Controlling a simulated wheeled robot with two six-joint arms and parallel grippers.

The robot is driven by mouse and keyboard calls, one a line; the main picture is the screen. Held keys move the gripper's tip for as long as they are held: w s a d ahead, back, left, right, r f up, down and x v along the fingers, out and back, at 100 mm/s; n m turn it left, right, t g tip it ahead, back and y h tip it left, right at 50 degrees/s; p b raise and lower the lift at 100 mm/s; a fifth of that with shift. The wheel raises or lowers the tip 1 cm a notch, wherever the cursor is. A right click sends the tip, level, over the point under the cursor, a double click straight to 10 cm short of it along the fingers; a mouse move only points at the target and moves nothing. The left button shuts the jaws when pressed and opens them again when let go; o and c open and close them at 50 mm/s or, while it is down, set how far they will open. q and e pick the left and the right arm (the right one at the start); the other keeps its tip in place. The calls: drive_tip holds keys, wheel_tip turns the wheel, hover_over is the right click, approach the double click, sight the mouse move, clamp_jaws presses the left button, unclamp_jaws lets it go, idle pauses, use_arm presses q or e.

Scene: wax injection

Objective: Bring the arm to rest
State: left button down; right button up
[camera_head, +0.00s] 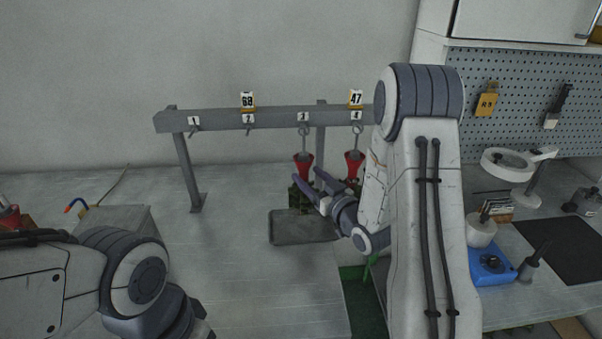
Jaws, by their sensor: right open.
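My right arm stands tall right of centre, and its gripper (308,184) points left, open, in front of the rack. The fingers are close to the red funnel-shaped piece (303,163) hanging under label 3; whether they touch it I cannot tell. A second red piece (354,160) hangs under label 4, just behind the gripper. My left arm comes in at the lower left, and its gripper is out of view.
The grey rack (270,118) has numbered hooks; hooks 1 and 2 look empty. A blue device (490,265) and a magnifier lamp (508,163) stand on the right bench. The table's middle left is clear.

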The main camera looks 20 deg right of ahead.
drive_tip(key=s+a+f+n+g+h, duration=0.1)
drive_tip(key=s+a+f+g, duration=0.1)
drive_tip(key=s+a+g, duration=0.4)
drive_tip(key=s+a+f+n+g, duration=0.2)
drive_tip(key=s+a+g, duration=0.1)
drive_tip(key=a, duration=0.5)
drive_tip(key=s+a+r+n+g, duration=0.1)
drive_tip(key=s+a+g, duration=0.2)
drive_tip(key=s, duration=0.9)
drive_tip(key=s+a+n+g+h, duration=0.1)
drive_tip(key=s+a+g, duration=0.2)
drive_tip(key=s, duration=1)
drive_tip(key=g, duration=0.2)
drive_tip(key=shift+r+g+b, duration=0.3)
drive_tip(key=shift+r+b, duration=0.05)
drive_tip(key=shift+b, duration=0.05)
